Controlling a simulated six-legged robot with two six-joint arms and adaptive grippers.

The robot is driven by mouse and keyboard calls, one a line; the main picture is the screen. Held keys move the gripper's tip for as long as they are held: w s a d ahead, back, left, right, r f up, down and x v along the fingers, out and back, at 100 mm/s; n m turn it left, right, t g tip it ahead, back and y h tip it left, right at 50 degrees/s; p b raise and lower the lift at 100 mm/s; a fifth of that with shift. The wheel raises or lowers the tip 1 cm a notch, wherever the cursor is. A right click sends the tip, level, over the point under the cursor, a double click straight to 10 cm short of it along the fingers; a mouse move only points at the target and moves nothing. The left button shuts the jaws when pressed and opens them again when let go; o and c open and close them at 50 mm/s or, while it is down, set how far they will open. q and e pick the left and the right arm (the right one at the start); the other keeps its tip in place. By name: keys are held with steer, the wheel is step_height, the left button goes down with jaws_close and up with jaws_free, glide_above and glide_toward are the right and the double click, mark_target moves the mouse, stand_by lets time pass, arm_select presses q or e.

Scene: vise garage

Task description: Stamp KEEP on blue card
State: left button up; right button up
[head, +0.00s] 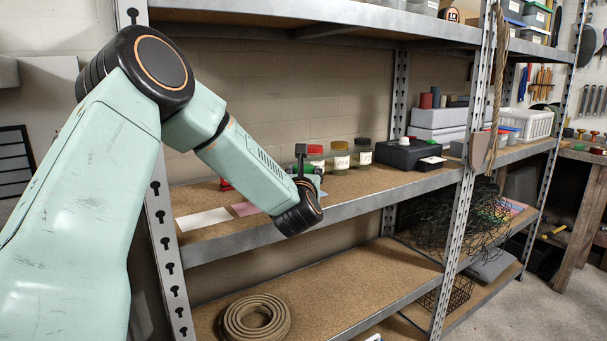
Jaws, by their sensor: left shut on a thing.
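My left arm reaches in from the left over the middle shelf. My left gripper (304,174) is mostly hidden behind its own wrist. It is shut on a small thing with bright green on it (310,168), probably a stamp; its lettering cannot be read. A bluish card (319,194) lies on the shelf just beside and behind the wrist, partly covered. Whether the held thing touches the card cannot be told. A pink card (245,209) and a white card (203,219) lie to the left. My right gripper is out of view.
Jars with red (315,157), yellow (340,158) and green (364,153) lids stand behind the gripper. A black box (405,152) is further right on the middle shelf (385,181). A perforated upright (463,230) and hanging rope (490,80) stand right. A coiled hose (255,317) lies below.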

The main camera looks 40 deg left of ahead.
arm_select(q)
steer(key=shift+s+f+b, duration=0.1)
steer(key=shift+f+b, duration=0.5)
steer(key=shift+b, duration=0.05)
stand_by(1.2)
step_height(320, 180, up, 7)
steer(key=p, duration=0.3)
stand_by(0.7)
stand_by(0.6)
